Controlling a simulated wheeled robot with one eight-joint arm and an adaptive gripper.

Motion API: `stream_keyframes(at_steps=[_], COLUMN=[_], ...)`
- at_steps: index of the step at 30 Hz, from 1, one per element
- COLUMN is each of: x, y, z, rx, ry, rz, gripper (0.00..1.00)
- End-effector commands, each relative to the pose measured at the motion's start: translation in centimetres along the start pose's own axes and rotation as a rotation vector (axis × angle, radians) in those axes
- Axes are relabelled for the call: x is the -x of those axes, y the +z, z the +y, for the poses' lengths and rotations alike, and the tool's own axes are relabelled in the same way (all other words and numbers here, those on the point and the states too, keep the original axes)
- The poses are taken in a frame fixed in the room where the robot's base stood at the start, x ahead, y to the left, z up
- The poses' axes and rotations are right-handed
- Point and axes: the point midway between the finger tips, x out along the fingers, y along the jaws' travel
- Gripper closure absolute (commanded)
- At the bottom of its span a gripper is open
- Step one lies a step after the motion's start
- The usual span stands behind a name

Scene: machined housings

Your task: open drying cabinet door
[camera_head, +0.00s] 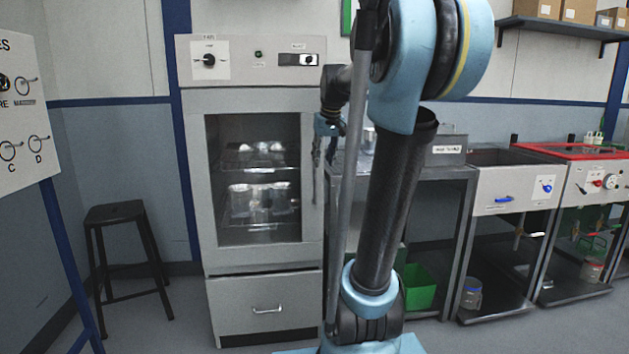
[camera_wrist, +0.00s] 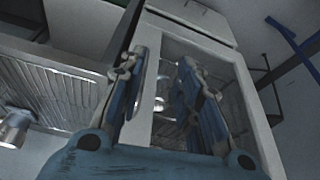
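The drying cabinet (camera_head: 255,180) stands left of centre in the head view, with a grey door framing a large glass window. The door looks closed. Metal parts show on the shelves behind the glass. My gripper (camera_head: 318,160) is at the right edge of the door, pointing down along it, and partly covers that edge. In the wrist view, my gripper (camera_wrist: 164,62) has its two blue fingers apart, with the cabinet's pale frame (camera_wrist: 200,32) and window beyond them. I see nothing held between the fingers. The door handle cannot be made out clearly; whether a finger touches the door cannot be told.
A drawer (camera_head: 265,308) is below the door and a control panel (camera_head: 250,60) above it. A black stool (camera_head: 118,215) stands to the left. A workbench with a green bin (camera_head: 420,287) is to the right, behind my arm. Floor shows left of the cabinet.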

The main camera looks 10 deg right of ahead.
Motion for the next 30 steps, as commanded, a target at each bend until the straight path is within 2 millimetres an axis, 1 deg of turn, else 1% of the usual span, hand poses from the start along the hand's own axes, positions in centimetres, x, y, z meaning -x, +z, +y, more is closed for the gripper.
stream_keyframes(at_steps=[1, 3, 6, 9, 13, 17, 20, 30], x=[0.4, 0.8, 1.1, 1.3, 1.2, 0.1, -1.3, -7.3], y=[-2.0, -4.2, -6.7, -8.2, -9.0, -9.2, -9.2, -9.4], z=[0.5, 1.0, 1.6, 1.9, 2.1, 2.1, 2.1, 2.0], rx=[0.003, 0.012, 0.021, 0.026, 0.031, 0.032, 0.031, 0.032], ry=[-0.001, -0.002, -0.004, -0.005, -0.006, -0.006, -0.006, -0.006], rz=[0.007, 0.017, 0.029, 0.037, 0.040, 0.041, 0.041, 0.040], gripper=[0.69, 0.69, 0.69, 0.69, 0.69, 0.69, 0.69, 0.69])
